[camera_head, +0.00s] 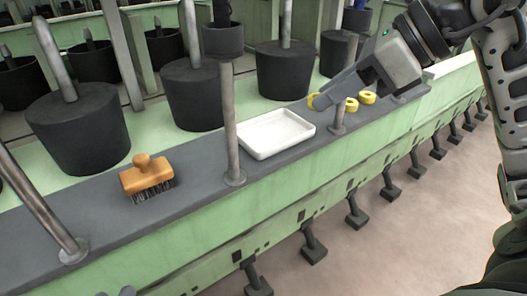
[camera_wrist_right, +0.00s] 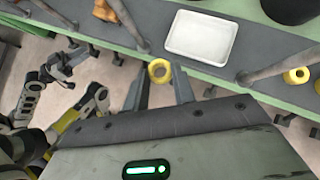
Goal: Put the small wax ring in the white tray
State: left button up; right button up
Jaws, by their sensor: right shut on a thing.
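My right gripper (camera_head: 318,101) comes in from the upper right and is shut on a yellow wax ring (camera_head: 311,101). In the right wrist view, this ring (camera_wrist_right: 151,68) sits between the two fingertips (camera_wrist_right: 160,80). The ring is raised, near the far right corner of the white tray (camera_head: 246,144). The tray is rectangular, shallow and empty, and also shows in the right wrist view (camera_wrist_right: 200,38). Two more yellow rings, (camera_head: 351,104) and (camera_head: 367,97), lie on the grey ledge right of the tray. What seems to be my left gripper (camera_wrist_right: 62,72) shows small in the wrist view; its jaws are unclear.
An orange brush (camera_head: 147,178) with dark bristles lies on the ledge (camera_head: 200,190) at the left. Several black buckets (camera_head: 285,70) line the back.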

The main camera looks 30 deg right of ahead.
send_over(258, 139)
jog(key=s+d, duration=0.2)
jog(key=s, duration=0.1)
jog(key=f, duration=1)
jog(key=shift+w+a+b, duration=0.2)
jog(key=shift+w+b, duration=0.05)
jog(key=shift+b, duration=0.15)
jog(key=f+b, duration=0.2)
jog(key=f, duration=0.1)
jog(key=shift+w+f, duration=0.2)
jog(key=shift+f, duration=0.05)
pick_arm(q)
jog(key=shift+w+d+r+n+t+h, duration=0.15)
jog(key=shift+d+r+n+t+h, duration=0.15)
jog(key=shift+d+r+n+h, duration=0.15)
pick_arm(e)
jog(key=shift+r, duration=0.1)
pick_arm(q)
jog(key=shift+a, duration=0.1)
pick_arm(e)
jog(key=shift+f, duration=0.3)
jog(key=o, duration=0.9)
jog(key=shift+r, duration=0.1)
pick_arm(q)
jog(key=shift+w, duration=0.1)
